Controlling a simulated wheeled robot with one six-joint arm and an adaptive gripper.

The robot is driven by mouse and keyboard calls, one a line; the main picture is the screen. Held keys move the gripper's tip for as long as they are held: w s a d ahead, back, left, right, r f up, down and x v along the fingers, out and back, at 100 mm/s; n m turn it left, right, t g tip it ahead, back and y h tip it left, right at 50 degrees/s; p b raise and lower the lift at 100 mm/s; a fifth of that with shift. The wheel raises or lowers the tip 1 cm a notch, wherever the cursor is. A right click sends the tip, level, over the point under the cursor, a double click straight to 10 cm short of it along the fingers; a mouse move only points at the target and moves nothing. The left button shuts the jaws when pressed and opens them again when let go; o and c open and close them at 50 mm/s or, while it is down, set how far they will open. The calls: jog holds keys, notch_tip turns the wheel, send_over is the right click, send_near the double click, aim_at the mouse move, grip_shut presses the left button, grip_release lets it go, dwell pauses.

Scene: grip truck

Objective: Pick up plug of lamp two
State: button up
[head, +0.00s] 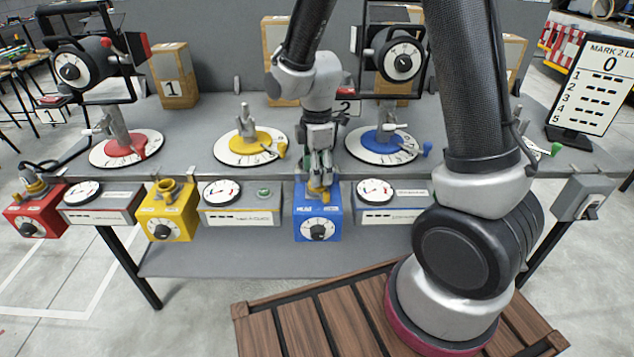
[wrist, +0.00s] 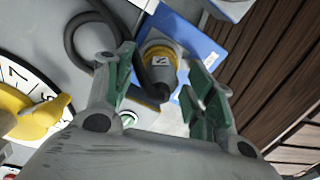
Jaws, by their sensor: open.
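The plug (wrist: 160,68), grey with a small marked label and a dark cable, stands at a yellow ring socket on the blue box (wrist: 212,60). In the head view the blue box (head: 318,226) is at the front of the bench, its yellow socket partly hidden by my fingers. My gripper (head: 319,172) points down right above this box. In the wrist view my gripper (wrist: 163,80) is open, its green pads on either side of the plug with gaps visible. Lamp two (head: 400,58) stands behind, above a blue-and-white dial (head: 385,145), near a "2" sign.
A yellow box (head: 168,212) and a red box (head: 35,215) stand to the left, with grey meter panels between. A lamp (head: 80,62) is at the back left. A score board (head: 592,80) is at the right. A yellow pointer (wrist: 32,115) shows at left in the wrist view.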

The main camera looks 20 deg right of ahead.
jog(key=shift+f, duration=0.2)
jog(key=c, duration=1.2)
